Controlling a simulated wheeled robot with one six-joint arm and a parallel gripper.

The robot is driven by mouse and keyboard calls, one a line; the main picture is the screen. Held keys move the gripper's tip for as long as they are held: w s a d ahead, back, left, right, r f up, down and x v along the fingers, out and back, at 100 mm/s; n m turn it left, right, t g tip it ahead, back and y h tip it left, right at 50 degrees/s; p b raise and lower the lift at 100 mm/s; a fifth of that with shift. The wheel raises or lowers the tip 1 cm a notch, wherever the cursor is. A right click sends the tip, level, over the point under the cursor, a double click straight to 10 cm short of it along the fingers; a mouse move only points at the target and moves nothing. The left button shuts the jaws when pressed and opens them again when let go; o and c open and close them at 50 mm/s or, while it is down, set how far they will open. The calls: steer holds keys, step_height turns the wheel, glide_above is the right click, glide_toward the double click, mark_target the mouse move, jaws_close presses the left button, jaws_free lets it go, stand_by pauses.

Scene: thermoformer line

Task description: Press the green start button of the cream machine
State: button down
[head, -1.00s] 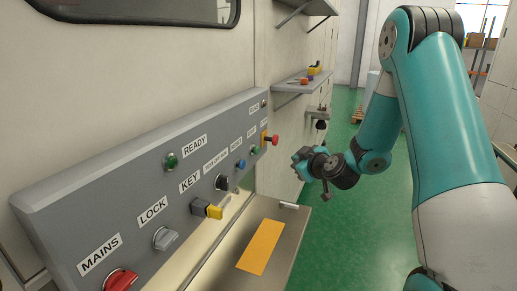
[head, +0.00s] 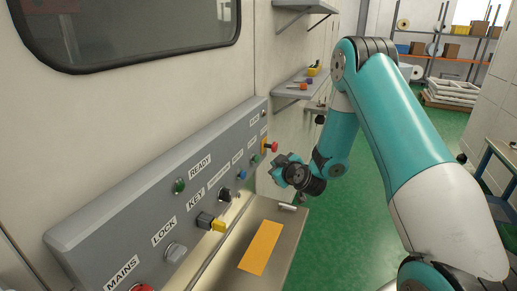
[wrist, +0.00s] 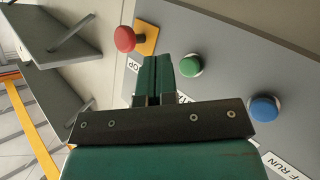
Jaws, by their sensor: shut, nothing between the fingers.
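The grey sloped control panel (head: 115,213) runs along the cream machine (head: 120,100). A small green button (head: 254,160) is near the panel's far end, between a blue button (head: 241,174) and a red mushroom button (head: 271,147). In the wrist view the green button (wrist: 190,65) is right of my fingertips, with the red mushroom (wrist: 124,39) to the left and the blue button (wrist: 264,108) to the right. My gripper (head: 274,170) is shut and empty, in front of the panel's far end. In the wrist view its fingers (wrist: 156,62) cover part of the panel; contact cannot be told.
A green READY lamp (head: 180,186), a yellow-tipped key switch (head: 210,222) and a grey LOCK knob (head: 175,252) are nearer on the panel. A shelf with tools (head: 303,82) is beyond. A ledge with an orange sheet (head: 261,248) lies below. Green floor is open at right.

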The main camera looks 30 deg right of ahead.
mark_target(257, 159)
steer(key=shift+w+a+p, duration=0.8)
steer(key=shift+w+p, duration=0.25)
steer(key=shift+p, duration=0.15)
stand_by(1.2)
steer(key=shift+w+a, duration=0.25)
steer(key=shift+w, duration=0.05)
steer(key=shift+w+a+p, duration=0.3)
steer(key=shift+w+p, duration=0.1)
steer(key=shift+p, duration=0.2)
stand_by(0.6)
steer(key=s+d+b, duration=0.1)
steer(key=b, duration=0.1)
steer(key=shift+s+b, duration=0.2)
steer(key=shift+b, duration=0.2)
